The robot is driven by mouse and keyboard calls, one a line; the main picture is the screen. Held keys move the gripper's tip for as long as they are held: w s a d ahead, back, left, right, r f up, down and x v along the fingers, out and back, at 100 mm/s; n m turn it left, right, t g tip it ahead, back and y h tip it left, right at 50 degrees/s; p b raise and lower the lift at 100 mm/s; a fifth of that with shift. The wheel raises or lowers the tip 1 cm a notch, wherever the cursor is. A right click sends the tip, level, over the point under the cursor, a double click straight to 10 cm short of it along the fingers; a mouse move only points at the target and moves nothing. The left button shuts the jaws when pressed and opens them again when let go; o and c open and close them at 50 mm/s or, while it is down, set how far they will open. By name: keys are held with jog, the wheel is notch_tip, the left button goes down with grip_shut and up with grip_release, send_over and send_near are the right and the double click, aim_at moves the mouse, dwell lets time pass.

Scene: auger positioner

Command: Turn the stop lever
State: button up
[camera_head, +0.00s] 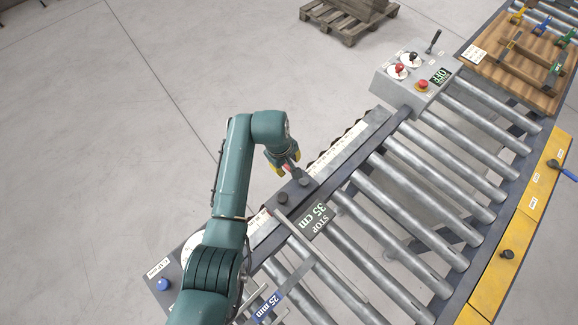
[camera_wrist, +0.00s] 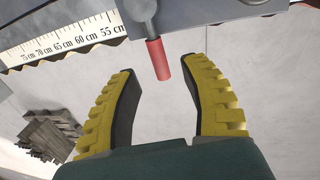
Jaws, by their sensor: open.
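The stop lever shows in the wrist view as a grey metal arm with a red grip (camera_wrist: 158,59), hanging from the grey stop carriage (camera_wrist: 205,12). My gripper (camera_wrist: 161,72) is open. Its yellow, dark-padded fingers stand on either side of the red grip, with gaps on both sides. The tip of the grip reaches in between the fingertips. In the head view my gripper (camera_head: 283,161) is at the outer edge of the ruler rail, beside the dark stop carriage (camera_head: 297,195). There the lever is mostly hidden by my gripper. A sign by the carriage reads "STOP 35 cm" (camera_head: 318,221).
A white ruler (camera_wrist: 65,44) runs along the rail. The roller conveyor (camera_head: 400,205) lies to the right, with a grey control box (camera_head: 414,77) and a wooden board of tools (camera_head: 520,60) beyond. A pallet (camera_head: 348,20) stands on otherwise clear floor.

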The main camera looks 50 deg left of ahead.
aim_at(289, 168)
jog(key=shift+w+f, duration=0.2)
jog(key=shift+f, duration=0.7)
jog(key=shift+w+f, duration=0.2)
jog(key=shift+f, duration=0.7)
grip_shut()
